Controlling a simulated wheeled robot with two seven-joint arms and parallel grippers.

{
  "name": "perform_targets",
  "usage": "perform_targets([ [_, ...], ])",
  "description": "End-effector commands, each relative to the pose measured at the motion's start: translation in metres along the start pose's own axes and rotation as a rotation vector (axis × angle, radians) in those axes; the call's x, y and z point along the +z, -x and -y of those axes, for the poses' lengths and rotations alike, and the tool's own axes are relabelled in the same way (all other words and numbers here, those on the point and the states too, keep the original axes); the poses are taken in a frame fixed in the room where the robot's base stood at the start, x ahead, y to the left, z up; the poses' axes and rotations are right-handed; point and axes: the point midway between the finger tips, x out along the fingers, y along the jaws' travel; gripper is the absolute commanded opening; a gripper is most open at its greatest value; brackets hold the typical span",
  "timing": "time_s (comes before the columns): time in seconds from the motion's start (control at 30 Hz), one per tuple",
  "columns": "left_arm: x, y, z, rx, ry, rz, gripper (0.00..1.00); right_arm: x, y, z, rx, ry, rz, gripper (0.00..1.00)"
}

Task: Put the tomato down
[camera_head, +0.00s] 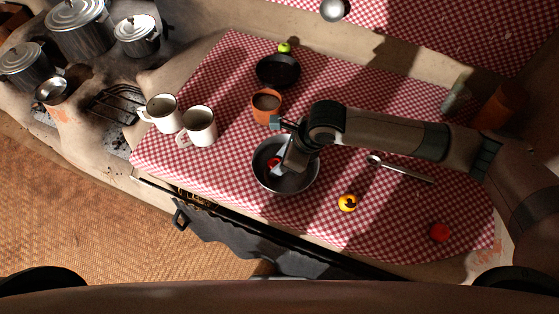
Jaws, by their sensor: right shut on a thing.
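My right arm comes in from the right, and its gripper (278,167) points down inside a metal bowl (300,186) near the front edge of the table. The gripper is shut on a red tomato (272,161), of which only a small part shows between the fingers. The tomato is within the bowl's rim; I cannot tell whether it touches the bottom. A second round red thing, like a tomato (440,232), lies on the cloth at the right. My left gripper is not in view.
A red checked cloth (225,75) covers the table. Two white mugs (201,127) and a clay cup (266,104) stand left of and behind the bowl. A dark pan (278,70), a spoon (405,170) and a yellow fruit (347,203) lie around. Metal pots (80,28) stand on the hearth.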

Motion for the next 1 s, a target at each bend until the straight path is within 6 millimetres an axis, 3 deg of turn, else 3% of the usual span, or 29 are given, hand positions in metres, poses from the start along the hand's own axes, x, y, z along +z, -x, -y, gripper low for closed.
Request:
perform_targets([
  [0.53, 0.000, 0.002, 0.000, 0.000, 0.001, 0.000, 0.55, -0.006, -0.013, 0.000, -0.001, 0.001, 0.000, 0.14],
  [0.57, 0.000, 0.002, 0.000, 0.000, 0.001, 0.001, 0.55, -0.006, -0.013, 0.000, -0.001, 0.001, 0.000, 0.41],
  [0.63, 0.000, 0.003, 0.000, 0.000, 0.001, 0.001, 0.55, -0.005, -0.012, 0.000, -0.001, 0.001, 0.000, 0.55],
  [1.0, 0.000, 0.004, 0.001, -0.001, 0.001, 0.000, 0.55, -0.005, -0.010, 0.000, -0.001, 0.001, 0.000, 0.55],
])
